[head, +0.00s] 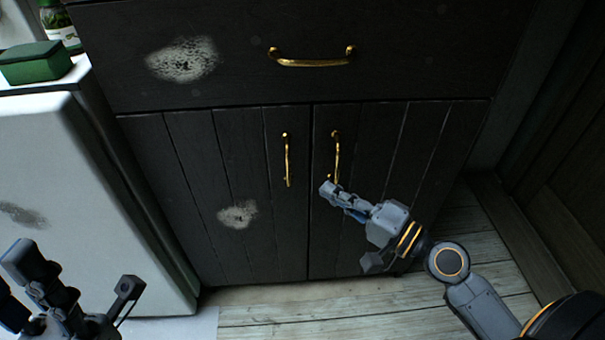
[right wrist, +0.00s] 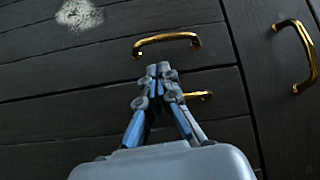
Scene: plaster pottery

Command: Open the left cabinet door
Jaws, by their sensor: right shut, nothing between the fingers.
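The left cabinet door (head: 235,175) is dark, planked and closed. Its upright brass handle (head: 287,160) also shows in the right wrist view (right wrist: 167,40), just beyond my fingertips. The right door (head: 400,140) is closed too. Its brass handle (head: 336,155) is partly hidden by my fingers in the right wrist view (right wrist: 203,95). My right gripper (head: 327,188) is shut and empty, near the lower end of the right door's handle. In the right wrist view, its fingertips (right wrist: 158,70) lie between both handles. My left gripper (head: 20,280) is at lower left, far from the doors; its jaws are unclear.
A closed drawer (head: 230,40) with a brass handle (head: 312,62) spans above the doors. A white appliance-like block (head: 90,200) stands to the left, with a green box (head: 36,62) and a jar (head: 60,25) behind. The plank floor (head: 300,310) before the doors is clear.

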